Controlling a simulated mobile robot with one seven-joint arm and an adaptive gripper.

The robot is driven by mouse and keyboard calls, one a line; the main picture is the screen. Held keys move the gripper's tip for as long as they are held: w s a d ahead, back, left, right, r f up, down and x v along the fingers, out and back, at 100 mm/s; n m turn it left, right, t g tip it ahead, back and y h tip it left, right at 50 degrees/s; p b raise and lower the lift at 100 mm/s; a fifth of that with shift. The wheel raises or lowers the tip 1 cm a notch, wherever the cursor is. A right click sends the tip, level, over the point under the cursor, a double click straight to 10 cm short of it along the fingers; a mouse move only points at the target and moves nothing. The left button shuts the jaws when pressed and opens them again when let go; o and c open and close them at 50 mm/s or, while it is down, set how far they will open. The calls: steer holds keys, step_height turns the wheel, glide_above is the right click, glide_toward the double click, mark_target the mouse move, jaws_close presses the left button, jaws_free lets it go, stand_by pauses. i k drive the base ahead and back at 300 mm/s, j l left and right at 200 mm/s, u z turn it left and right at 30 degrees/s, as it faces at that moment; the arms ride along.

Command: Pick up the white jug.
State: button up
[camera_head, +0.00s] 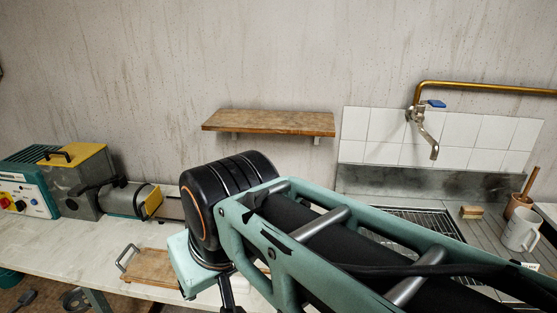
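The white jug (521,229) stands upright at the far right, on the counter by the sink. It has faint dark markings on its side, and its handle is at the right. Part of my arm fills the lower middle and right of the view, well to the left of the jug and in front of it. My gripper's fingers are not in view.
A terracotta pot (516,204) with a wooden handle is behind the jug, and a small brush or block (471,212) lies to its left. A brass pipe tap (424,125) hangs above the sink grate (425,218). A wooden board (150,268) and machines (75,180) are on the left bench. A wall shelf (270,122) is empty.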

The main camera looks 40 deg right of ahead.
mark_target(523, 225)
steer(key=z, duration=1)
steer(key=l+z, duration=0.1)
steer(key=z, duration=1.4)
steer(key=i+z, duration=0.1)
steer(key=z, duration=0.4)
steer(key=i+l+u, duration=0.15)
steer(key=i+l, duration=0.4)
steer(key=i+l+u, duration=0.15)
steer(key=i+l, duration=0.35)
steer(key=l, duration=0.2)
